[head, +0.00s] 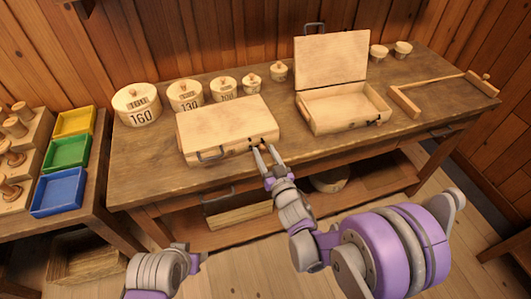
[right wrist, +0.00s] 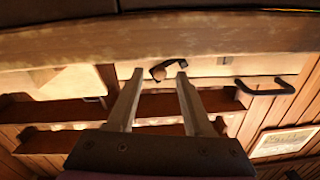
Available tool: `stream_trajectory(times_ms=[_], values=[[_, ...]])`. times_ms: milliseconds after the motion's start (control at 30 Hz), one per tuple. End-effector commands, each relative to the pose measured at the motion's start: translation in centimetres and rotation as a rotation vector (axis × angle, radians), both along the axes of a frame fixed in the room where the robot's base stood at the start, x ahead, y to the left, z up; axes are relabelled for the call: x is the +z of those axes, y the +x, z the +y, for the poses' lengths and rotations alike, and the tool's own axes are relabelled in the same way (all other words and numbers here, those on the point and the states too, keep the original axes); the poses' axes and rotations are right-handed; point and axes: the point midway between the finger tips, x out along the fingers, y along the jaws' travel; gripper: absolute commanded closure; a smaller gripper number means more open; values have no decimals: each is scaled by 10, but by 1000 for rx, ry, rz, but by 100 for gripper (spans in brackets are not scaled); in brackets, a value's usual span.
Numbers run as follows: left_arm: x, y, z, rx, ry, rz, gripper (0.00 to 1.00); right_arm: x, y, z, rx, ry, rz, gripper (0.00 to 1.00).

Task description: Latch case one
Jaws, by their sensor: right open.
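A closed pale wooden case (head: 226,126) lies on the bench, lid down, with a dark handle (head: 211,155) on its front. A small latch (head: 262,143) with a dark hook is at the front right; the right wrist view shows its wooden knob (right wrist: 158,73) and dark hook (right wrist: 174,65). My right gripper (head: 264,150) is open at that latch. In the right wrist view its fingertips (right wrist: 154,75) stand either side of the knob; contact cannot be told. A second case (head: 345,118) stands open to the right.
Several round lidded boxes (head: 137,107) stand behind the closed case. Yellow, green and blue trays (head: 60,192) sit on a side table at left. A shelf lies under the bench.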

Motion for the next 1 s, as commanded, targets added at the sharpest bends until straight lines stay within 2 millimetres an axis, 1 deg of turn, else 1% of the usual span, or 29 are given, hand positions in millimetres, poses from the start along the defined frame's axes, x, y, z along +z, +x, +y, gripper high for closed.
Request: stream_trajectory(times_ms=[100,133,400,767,1000], values=[[0,0,0,0,0,0,50,0,0,0,0,0,0,49],[0,0,0,0,0,0,50,0,0,0,0,0,0,52],[0,0,0,0,0,0,50,0,0,0,0,0,0,100],[0,0,0,0,0,0,50,0,0,0,0,-7,-2,100],[-3,0,0,0,0,1,50,2,-1,1,0,-81,-31,100]])
